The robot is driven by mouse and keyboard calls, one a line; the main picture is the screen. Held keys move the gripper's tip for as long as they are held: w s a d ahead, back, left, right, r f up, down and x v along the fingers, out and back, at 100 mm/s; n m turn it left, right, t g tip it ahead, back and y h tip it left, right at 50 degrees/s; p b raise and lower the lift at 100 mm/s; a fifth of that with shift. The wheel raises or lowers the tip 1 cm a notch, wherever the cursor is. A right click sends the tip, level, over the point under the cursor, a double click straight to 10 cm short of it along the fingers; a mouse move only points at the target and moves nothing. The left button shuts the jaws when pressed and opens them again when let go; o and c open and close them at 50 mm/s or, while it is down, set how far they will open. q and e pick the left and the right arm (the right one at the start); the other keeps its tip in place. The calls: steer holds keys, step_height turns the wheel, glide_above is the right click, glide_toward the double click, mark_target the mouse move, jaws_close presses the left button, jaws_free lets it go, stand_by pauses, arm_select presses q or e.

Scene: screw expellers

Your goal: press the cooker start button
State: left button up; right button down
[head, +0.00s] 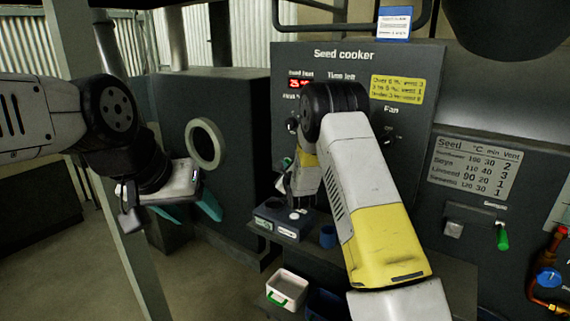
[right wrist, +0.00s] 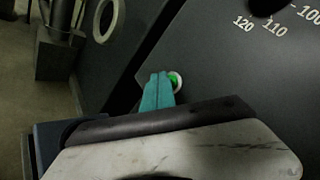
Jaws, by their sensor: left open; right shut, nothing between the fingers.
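The seed cooker panel (head: 430,85) stands in the middle of the head view, with a red digital display (head: 299,84) and a yellow note. In the right wrist view, a green button (right wrist: 174,80) in a pale ring sits on the dark panel, partly covered by my right gripper (right wrist: 160,80). Its teal fingers are shut together with nothing between them, and the tips are right at the button. I cannot tell whether they touch it. In the head view, my right arm hides the button and most of that gripper. My left gripper (head: 190,210) is open and empty, away from the panel.
A small device (head: 283,222) and a blue cup (head: 328,236) stand on a shelf below my right arm. A white box with a green handle (head: 288,288) is lower. A seed table plate (head: 472,168) and a green-handled lever (head: 503,238) are at right.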

steer(key=shift+w+d, duration=0.25)
steer(key=shift+w, duration=0.1)
stand_by(0.7)
stand_by(0.4)
steer(key=shift+s+a, duration=0.5)
steer(key=shift+s, duration=0.2)
steer(key=s+a, duration=0.1)
steer(key=s, duration=0.1)
steer(key=s+a, duration=0.2)
stand_by(0.7)
